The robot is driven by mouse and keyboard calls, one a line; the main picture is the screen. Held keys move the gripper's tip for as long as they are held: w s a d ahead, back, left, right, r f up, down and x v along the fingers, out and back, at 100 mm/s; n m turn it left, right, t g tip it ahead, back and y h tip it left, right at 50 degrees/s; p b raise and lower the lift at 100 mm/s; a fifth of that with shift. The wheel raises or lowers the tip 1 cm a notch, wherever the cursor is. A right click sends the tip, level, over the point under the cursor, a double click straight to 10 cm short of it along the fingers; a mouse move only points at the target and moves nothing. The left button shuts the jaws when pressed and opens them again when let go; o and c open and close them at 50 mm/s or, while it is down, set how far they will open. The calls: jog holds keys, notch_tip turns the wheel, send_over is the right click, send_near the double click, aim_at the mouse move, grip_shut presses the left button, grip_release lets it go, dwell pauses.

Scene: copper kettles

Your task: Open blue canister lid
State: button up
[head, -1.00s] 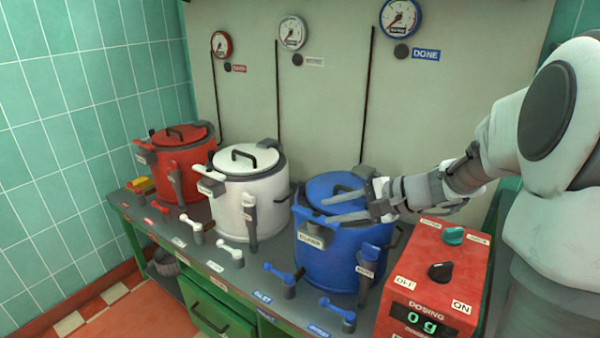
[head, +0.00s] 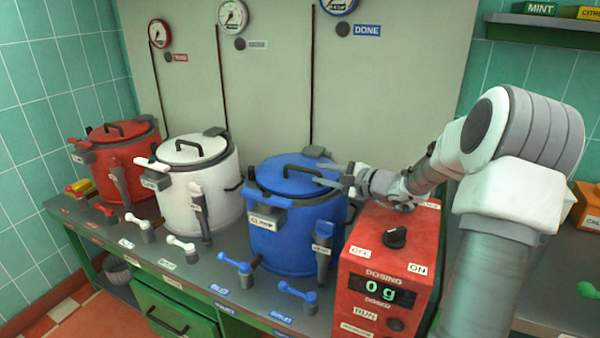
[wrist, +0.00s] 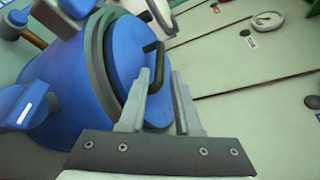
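The blue canister (head: 285,240) stands on the counter with its blue lid (head: 270,178) on and a black arched handle (head: 305,172) on top. A clamp labelled CLAMP (head: 265,217) is at its front rim. A blue lever (head: 323,240) is on its front right side. My gripper (head: 320,173) is at the right part of the lid, its fingers pointing left towards the handle. In the wrist view the two fingers (wrist: 160,75) are apart, with the handle (wrist: 155,60) close by their tips. Whether they touch it I cannot tell.
A white canister (head: 200,205) and a red canister (head: 120,165) stand to the left. The red dosing box (head: 390,265), reading 0 g, stands close on the right, under my arm. Blue tap handles (head: 298,292) stick up along the counter's front edge.

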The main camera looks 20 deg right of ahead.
aim_at(306, 170)
jog(key=b+x, duration=0.1)
jog(key=x, duration=0.7)
jog(key=shift+w+a, duration=0.15)
jog(key=shift+w, duration=0.15)
grip_shut()
dwell(1.0)
